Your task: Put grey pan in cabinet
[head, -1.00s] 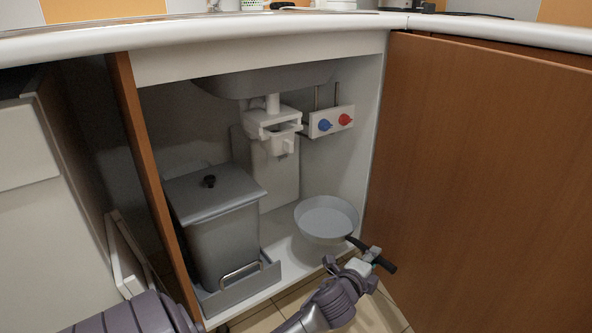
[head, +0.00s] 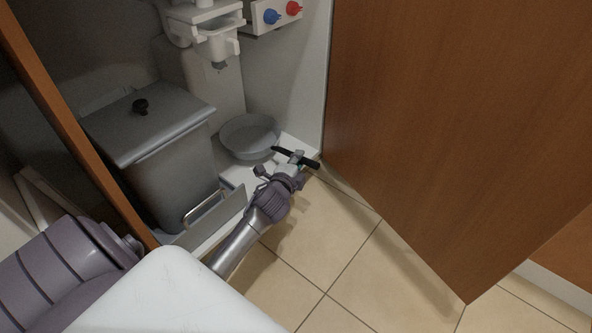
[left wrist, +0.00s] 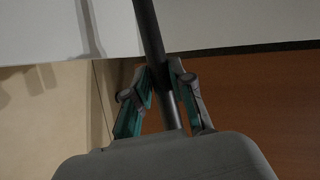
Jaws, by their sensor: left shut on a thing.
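The grey pan (head: 251,131) is inside the open cabinet (head: 297,92), low at its right side, to the right of the grey bin. Its bowl looks roughly level; I cannot tell whether it rests on the floor panel. Its black handle (head: 309,162) sticks out over the front edge. My left gripper (head: 292,160) is at the cabinet front, shut on the handle. The left wrist view shows the dark handle (left wrist: 148,32) between the two fingers of the gripper (left wrist: 163,82). My right gripper is not in view.
A grey lidded bin (head: 165,165) in a pull-out holder fills the cabinet's left. The open brown door (head: 430,130) stands close at the right. A white drain trap (head: 212,38) and a panel with blue and red valves (head: 281,14) are above. The tiled floor in front is clear.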

